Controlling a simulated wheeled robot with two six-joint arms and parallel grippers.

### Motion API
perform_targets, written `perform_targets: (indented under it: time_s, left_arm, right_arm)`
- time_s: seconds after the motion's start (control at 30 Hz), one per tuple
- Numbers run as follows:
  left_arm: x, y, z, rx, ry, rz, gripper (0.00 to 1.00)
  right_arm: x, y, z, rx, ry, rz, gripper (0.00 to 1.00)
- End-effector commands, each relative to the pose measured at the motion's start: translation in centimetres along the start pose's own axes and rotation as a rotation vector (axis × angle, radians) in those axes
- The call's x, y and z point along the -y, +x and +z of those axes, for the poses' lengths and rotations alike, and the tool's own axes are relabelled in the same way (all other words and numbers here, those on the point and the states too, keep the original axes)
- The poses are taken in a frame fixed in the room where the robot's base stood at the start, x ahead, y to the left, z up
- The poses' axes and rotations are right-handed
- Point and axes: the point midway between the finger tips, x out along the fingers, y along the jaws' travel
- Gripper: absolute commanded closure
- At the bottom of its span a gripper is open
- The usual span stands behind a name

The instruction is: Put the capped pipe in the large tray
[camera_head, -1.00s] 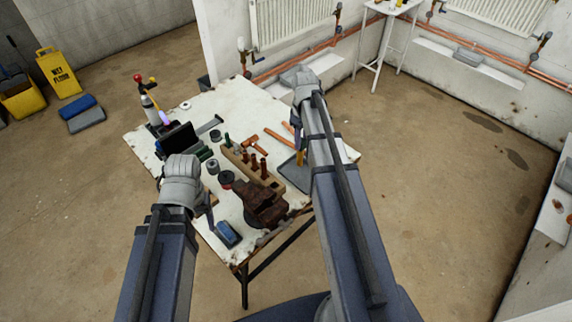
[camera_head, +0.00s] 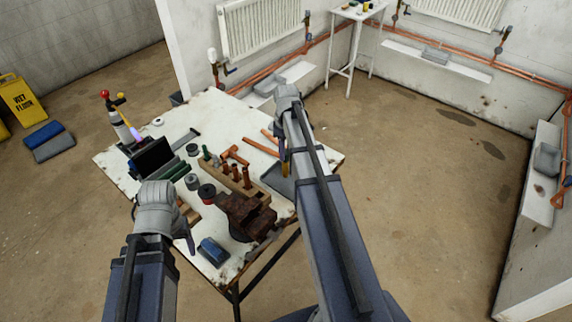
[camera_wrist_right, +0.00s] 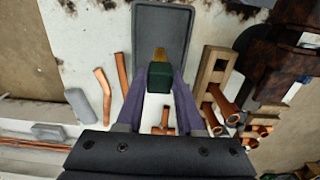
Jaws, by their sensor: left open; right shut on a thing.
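My right gripper (camera_wrist_right: 160,85) is shut on a dark green piece with a brass-coloured end (camera_wrist_right: 160,74); I cannot tell whether this is the capped pipe. In the right wrist view it appears over the near part of a large dark grey tray (camera_wrist_right: 180,22); its height above the tray is unclear. In the head view the tray (camera_head: 280,186) is partly hidden behind my right arm, and the right gripper (camera_head: 284,165) is over its left part. My left gripper (camera_head: 189,238) is open, near the table's front-left edge, mostly hidden by its wrist.
A wooden rack with upright copper pipes (camera_head: 246,178) and a rusty vise (camera_head: 246,214) stand left of the tray. A blue block (camera_head: 213,250) lies at the table's front. Bottles and a dark box (camera_head: 153,156) crowd the left side.

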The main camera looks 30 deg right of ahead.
Motion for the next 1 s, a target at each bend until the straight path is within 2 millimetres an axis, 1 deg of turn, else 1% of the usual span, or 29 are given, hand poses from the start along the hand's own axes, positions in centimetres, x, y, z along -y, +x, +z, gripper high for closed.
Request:
perform_targets:
  time_s: [0.17,0.4,0.47,0.77,0.9,0.93,1.0]
  left_arm:
    - [0.0,0.3,0.0,0.000,0.000,0.000,0.30]
    - [-0.3,3.2,-0.2,0.000,0.000,0.000,0.30]
    - [-0.3,3.7,-0.2,0.000,0.000,0.000,0.30]
    - [-0.3,3.6,-0.2,0.000,0.000,0.000,0.30]
    - [-0.4,4.0,-0.2,0.000,0.000,0.000,0.30]
    - [-0.4,4.0,-0.2,0.000,0.000,0.000,0.30]
    - [-0.4,3.9,-0.2,0.000,0.000,0.000,0.30]
  right_arm:
    - [0.0,0.3,0.0,0.000,0.000,0.000,1.00]
    - [0.0,3.2,0.0,0.000,0.000,0.000,1.00]
    - [0.0,3.7,0.0,0.000,0.000,0.000,1.00]
    - [0.0,3.6,0.0,0.000,0.000,0.000,1.00]
    - [0.0,4.1,0.0,0.000,0.000,0.000,1.00]
    - [0.0,4.0,0.0,0.000,0.000,0.000,0.62]
    - [0.0,3.9,0.0,0.000,0.000,0.000,0.54]
